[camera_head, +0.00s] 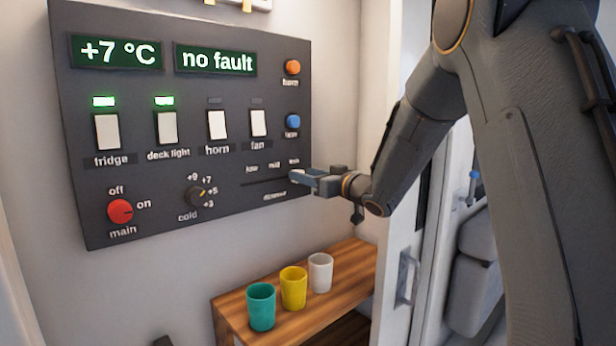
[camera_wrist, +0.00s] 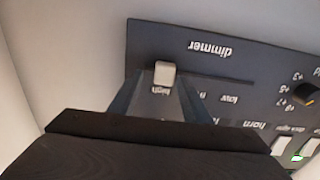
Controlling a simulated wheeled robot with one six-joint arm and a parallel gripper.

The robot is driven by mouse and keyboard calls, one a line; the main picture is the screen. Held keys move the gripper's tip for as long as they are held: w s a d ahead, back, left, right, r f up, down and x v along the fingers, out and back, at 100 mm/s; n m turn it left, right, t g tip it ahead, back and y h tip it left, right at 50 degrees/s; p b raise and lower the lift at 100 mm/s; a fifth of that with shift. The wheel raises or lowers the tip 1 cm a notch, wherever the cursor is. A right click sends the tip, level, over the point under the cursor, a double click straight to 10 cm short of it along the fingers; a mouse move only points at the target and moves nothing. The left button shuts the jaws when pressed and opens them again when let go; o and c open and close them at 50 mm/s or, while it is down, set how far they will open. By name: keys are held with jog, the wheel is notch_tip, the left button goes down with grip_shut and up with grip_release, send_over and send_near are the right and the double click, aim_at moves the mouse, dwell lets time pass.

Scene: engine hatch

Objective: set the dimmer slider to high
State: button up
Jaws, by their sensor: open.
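The dimmer slider's pale knob (camera_wrist: 165,73) shows in the wrist view, where the panel appears upside down. It sits at the end of its slot beside the "high" label. My gripper (camera_wrist: 162,84) is open, with one finger on each side of the knob; I cannot tell whether they touch it. In the head view my gripper (camera_head: 297,177) is at the right end of the dimmer slot (camera_head: 262,182) and hides the knob.
The dark control panel (camera_head: 188,95) carries switches, a red main knob (camera_head: 120,211), a cold dial (camera_head: 196,196), an orange button (camera_head: 293,67) and a blue button (camera_head: 293,121). Below, a wooden shelf (camera_head: 340,290) holds teal, yellow and white cups.

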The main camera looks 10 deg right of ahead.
jog(key=b+v, duration=0.1)
jog(key=v, duration=0.5)
jog(key=shift+s+d+b, duration=0.2)
jog(key=shift+b, duration=0.2)
jog(key=s+d+f+m+g+h, duration=0.25)
jog(key=s+d+f+h, duration=0.2)
jog(key=f, duration=0.45)
jog(key=s+d+f+m+g+h, duration=0.25)
jog(key=s+f+h, duration=0.25)
jog(key=f, duration=0.3)
jog(key=s+a+f+m+g, duration=0.1)
jog(key=s+f+g, duration=0.3)
jog(key=s, duration=0.8)
jog(key=s+a+f+g, duration=0.1)
jog(key=s+f+g, duration=0.3)
jog(key=s+f, duration=0.4)
jog(key=s, duration=0.5)
jog(key=shift+m+g, duration=0.3)
jog(key=shift+m, duration=0.1)
jog(key=shift+h, duration=0.25)
